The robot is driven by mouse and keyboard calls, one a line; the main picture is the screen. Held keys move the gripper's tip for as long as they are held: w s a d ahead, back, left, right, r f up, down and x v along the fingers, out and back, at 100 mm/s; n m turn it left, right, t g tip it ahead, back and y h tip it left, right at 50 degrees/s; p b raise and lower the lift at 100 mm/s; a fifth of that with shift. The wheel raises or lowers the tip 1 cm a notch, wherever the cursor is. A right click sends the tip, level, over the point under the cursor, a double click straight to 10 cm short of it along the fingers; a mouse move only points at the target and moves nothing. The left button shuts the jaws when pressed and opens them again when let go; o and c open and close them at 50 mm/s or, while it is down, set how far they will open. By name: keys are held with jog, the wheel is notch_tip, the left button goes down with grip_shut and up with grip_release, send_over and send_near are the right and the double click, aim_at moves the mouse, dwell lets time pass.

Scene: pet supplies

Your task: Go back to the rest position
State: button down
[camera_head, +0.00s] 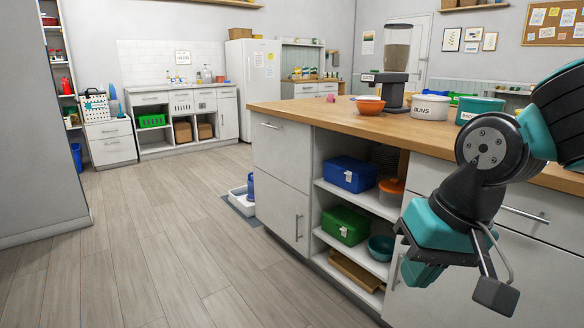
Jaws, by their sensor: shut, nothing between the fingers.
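My gripper (424,272) is at the right of the head view, at the end of my teal and black arm, which reaches in from the right edge. It points downward in front of the island's white drawer fronts, below the wooden counter top (330,109). It is shut and holds nothing. The exact line of its fingertips is hard to make out from this angle.
On the counter stand an orange bowl (370,108), a food dispenser (394,75), a white tub (430,107) and a teal tub (478,106). Shelves below hold a blue box (350,175) and green box (345,225). The wooden floor (150,240) at left is clear.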

jog(key=s+a+r+n+g+y+p, duration=0.1)
jog(key=s+n+g+p, duration=0.1)
jog(key=s+n, duration=0.65)
notch_tip(320, 180, up, 22)
jog(key=s+m+p, duration=0.2)
jog(key=p, duration=1.9)
jog(key=shift+s+a+p, duration=0.15)
jog(key=shift+s+p, duration=0.1)
jog(key=shift+p, duration=0.05)
jog(key=shift+r, duration=0.1)
